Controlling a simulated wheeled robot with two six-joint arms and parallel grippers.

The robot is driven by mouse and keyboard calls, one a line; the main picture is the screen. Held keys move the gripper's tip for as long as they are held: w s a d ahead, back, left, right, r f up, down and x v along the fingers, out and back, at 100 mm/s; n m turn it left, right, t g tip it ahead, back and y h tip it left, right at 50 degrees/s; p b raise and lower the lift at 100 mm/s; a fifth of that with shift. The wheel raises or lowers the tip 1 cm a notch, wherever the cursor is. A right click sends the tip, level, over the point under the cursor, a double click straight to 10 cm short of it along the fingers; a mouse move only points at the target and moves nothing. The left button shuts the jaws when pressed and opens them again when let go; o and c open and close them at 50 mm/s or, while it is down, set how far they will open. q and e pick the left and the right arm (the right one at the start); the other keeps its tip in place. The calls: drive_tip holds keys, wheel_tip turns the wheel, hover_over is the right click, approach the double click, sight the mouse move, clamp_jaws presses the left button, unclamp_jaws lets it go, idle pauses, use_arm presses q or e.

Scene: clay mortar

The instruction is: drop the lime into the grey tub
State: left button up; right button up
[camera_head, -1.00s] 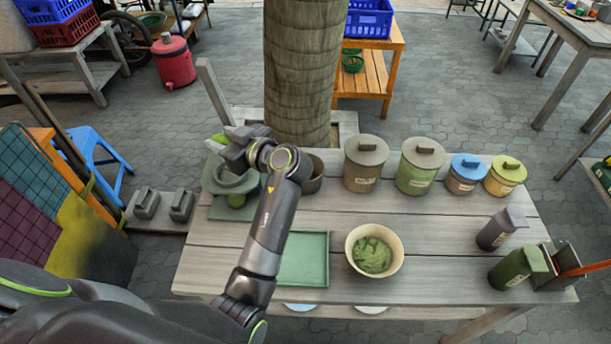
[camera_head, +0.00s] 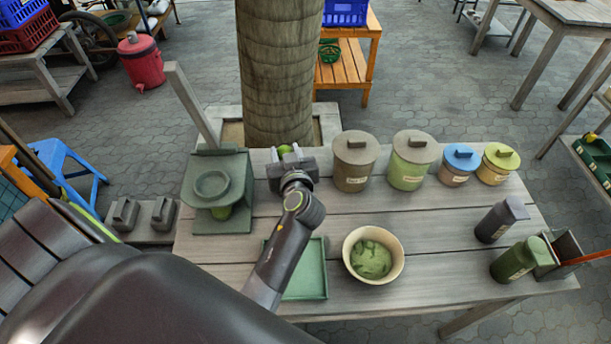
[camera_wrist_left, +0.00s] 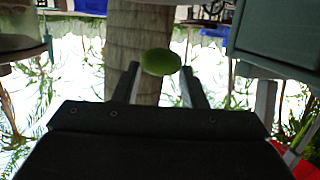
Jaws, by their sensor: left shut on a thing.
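The green lime (camera_head: 285,150) is held between the fingertips of my left gripper (camera_head: 286,154), at the back of the table, right of the juicer-like stand. In the left wrist view the lime (camera_wrist_left: 160,62) sits between both fingertips of the left gripper (camera_wrist_left: 160,70), raised with nothing touching below it that I can see. The open greyish tub seen earlier beside the stand is now hidden behind the left gripper and wrist. I cannot tell how high the lime is above it. My right gripper is not in view.
A green stand (camera_head: 216,190) is left of the gripper. Lidded canisters (camera_head: 355,165) line the back right. A bowl of green paste (camera_head: 398,262) and a green tray (camera_head: 307,285) are in front. The table's middle (camera_head: 430,225) is clear.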

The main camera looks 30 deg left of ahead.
use_arm(q)
wheel_tip(320, 180, down, 5)
drive_tip(key=b, duration=0.2)
drive_tip(key=shift+r+b, duration=0.2)
drive_tip(key=shift+b, duration=0.2)
drive_tip(key=shift+f+b, duration=0.35)
drive_tip(key=shift+f, duration=0.3)
drive_tip(key=o, duration=1)
drive_tip(key=shift+o, duration=0.6)
